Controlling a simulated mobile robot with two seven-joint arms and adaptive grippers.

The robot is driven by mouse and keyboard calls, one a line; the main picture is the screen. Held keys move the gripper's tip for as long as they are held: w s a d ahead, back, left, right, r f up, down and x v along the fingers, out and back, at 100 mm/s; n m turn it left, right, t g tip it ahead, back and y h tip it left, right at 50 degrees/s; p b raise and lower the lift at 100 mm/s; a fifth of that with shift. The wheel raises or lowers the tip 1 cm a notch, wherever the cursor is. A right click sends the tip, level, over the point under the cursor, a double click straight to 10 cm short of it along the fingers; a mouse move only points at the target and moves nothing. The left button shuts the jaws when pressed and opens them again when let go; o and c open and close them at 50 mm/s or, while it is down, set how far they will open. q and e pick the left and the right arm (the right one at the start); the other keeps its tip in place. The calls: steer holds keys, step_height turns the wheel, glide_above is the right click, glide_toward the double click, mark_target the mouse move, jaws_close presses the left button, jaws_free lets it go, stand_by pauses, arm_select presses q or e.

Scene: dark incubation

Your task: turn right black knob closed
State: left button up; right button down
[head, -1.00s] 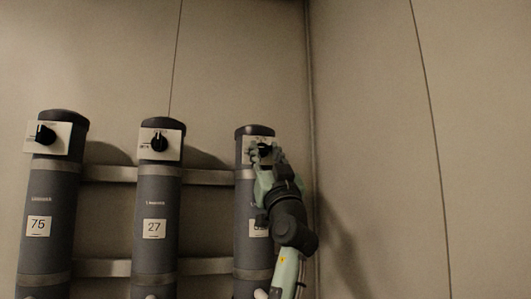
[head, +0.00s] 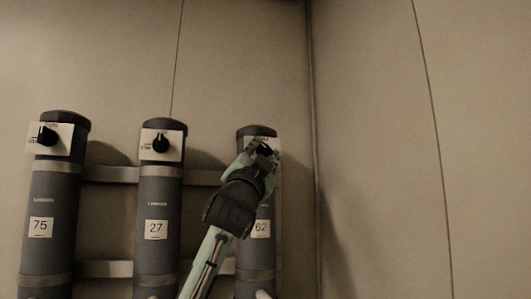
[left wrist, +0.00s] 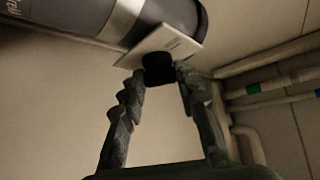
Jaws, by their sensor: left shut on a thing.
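Three grey cylinders stand in a row in the head view, each with a black knob on a white plate. The right cylinder (head: 256,252) bears the label 62 (head: 261,229). My left gripper (head: 262,148) is at its knob, in front of the white plate (head: 276,145). In the left wrist view, the right black knob (left wrist: 158,68) sits between the fingertips of my left gripper (left wrist: 160,78), against its white plate (left wrist: 165,45). The gripper is shut on the knob. The knob's pointer direction is hidden. My right gripper is not in view.
The left knob (head: 47,136) is on cylinder 75 (head: 45,195), and the middle knob (head: 160,142) is on cylinder 27 (head: 155,195). Metal rails (head: 110,173) run behind the cylinders. Pipes (left wrist: 270,80) show at the right in the left wrist view. The wall right of the cylinders is bare.

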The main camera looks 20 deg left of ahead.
arm_select(q)
steer(key=m+g+h, duration=0.1)
steer(key=m, duration=0.1)
steer(key=m+g+h, duration=0.1)
steer(key=m+h, duration=0.1)
steer(key=m+g+h, duration=0.1)
steer(key=m, duration=0.2)
steer(key=shift+s+a+r+g, duration=0.1)
steer(key=shift+a+r+g, duration=0.2)
steer(key=m+g, duration=0.3)
steer(key=m, duration=0.1)
steer(key=shift+r+g+h, duration=0.15)
steer(key=shift+g+h, duration=0.15)
steer(key=shift+h, duration=0.1)
steer(key=shift+d+m, duration=0.1)
steer(key=shift+m, duration=0.3)
steer(key=o, duration=1.2)
steer(key=shift+c, duration=0.2)
steer(key=s+a, duration=0.2)
steer(key=s, duration=0.9)
steer(key=shift+s+a, duration=0.15)
steer(key=shift+s, duration=0.25)
